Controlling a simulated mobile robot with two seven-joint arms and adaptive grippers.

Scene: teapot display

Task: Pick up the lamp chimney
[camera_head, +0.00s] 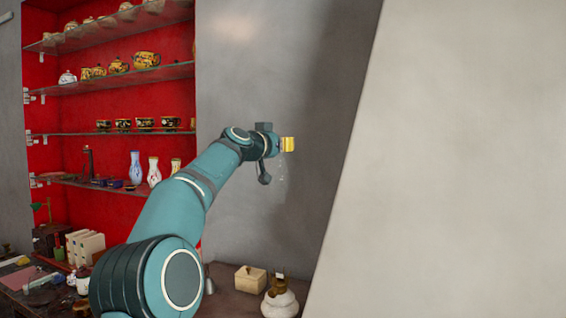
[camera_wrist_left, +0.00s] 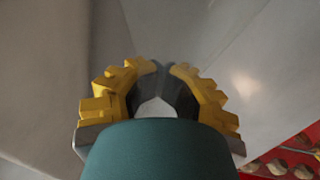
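My left arm reaches up from the bottom left in the head view. Its yellow-fingered left gripper (camera_head: 287,144) is raised in front of the grey wall. A faint, clear glass shape, apparently the lamp chimney (camera_head: 282,175), hangs just below the fingers; its outline is hard to make out. In the left wrist view the two yellow fingers (camera_wrist_left: 163,70) curve inward, with their tips close together around a small pale gap. The glass itself is not clear there. My right gripper is in neither view.
A red-backed cabinet (camera_head: 110,105) with glass shelves of teapots, cups and vases stands at left. Below are a cluttered desk, a cream box (camera_head: 250,279) and a white pot (camera_head: 280,301). A large pale surface (camera_head: 460,160) fills the right side.

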